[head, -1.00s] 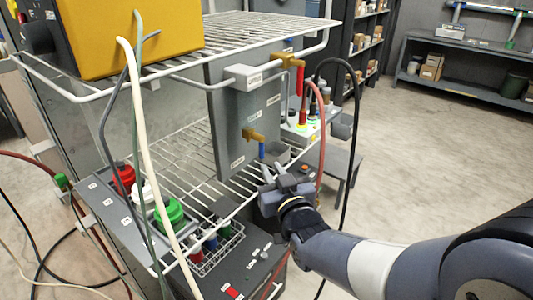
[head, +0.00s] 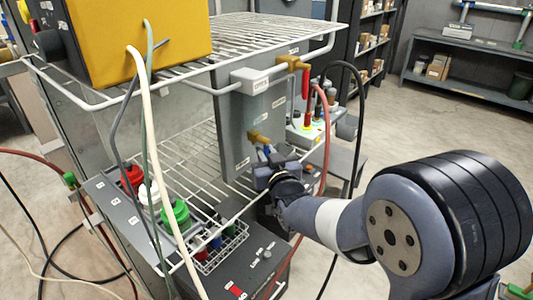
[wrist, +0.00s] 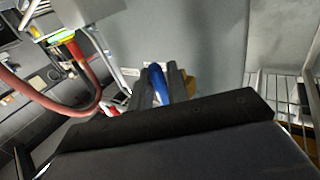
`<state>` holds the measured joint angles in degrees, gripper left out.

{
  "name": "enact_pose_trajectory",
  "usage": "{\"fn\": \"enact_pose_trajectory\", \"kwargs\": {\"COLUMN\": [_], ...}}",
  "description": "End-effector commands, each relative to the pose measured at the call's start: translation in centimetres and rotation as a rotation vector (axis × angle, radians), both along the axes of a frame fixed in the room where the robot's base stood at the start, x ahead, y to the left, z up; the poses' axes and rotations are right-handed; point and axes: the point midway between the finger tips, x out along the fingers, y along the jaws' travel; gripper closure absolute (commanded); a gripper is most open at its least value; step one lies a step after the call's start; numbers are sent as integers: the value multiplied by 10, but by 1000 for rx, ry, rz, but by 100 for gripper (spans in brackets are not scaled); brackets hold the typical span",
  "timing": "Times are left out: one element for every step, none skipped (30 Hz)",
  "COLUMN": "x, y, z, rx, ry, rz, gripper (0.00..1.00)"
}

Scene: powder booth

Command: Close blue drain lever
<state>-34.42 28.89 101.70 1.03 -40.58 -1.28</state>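The blue drain lever (head: 267,150) hangs at the brass drain valve (head: 256,137), low on the front of the grey tank (head: 245,115). My gripper (head: 268,160) is at the lever, with its fingers on both sides of it. In the wrist view the blue lever (wrist: 158,84) fills the narrow gap between the two dark fingers (wrist: 160,86), so the gripper looks shut on it. The fingers hide part of the lever and of the brass valve behind it.
A red lever (head: 305,82) hangs from the upper brass valve, close to a red hose (head: 325,125) and a black hose (head: 358,110). Wire shelves (head: 190,150) surround the tank. Red, white and green caps stand at the left. The floor at the right is clear.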

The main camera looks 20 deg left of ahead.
Motion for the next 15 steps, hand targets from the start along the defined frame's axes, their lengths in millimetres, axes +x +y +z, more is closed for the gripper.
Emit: {"fn": "enact_pose_trajectory", "kwargs": {"x": [0, 0, 0, 0, 0, 0, 0, 0, 0, 0, 0, 0, 0, 0, 0], "y": [0, 0, 0, 0, 0, 0, 0, 0, 0, 0, 0, 0, 0, 0, 0], "z": [0, 0, 0, 0, 0, 0, 0, 0, 0, 0, 0, 0, 0, -1, -1], "rx": [0, 0, 0, 0, 0, 0, 0, 0, 0, 0, 0, 0, -1, -2, -2], "ry": [0, 0, 0, 0, 0, 0, 0, 0, 0, 0, 0, -1, -3, -5, -9], "rz": [0, 0, 0, 0, 0, 0, 0, 0, 0, 0, 0, 0, 0, 0, 0], "gripper": [88, 90, 94, 96, 99, 100, 100, 100, 100, 100, 100, 100, 100, 100, 100]}}
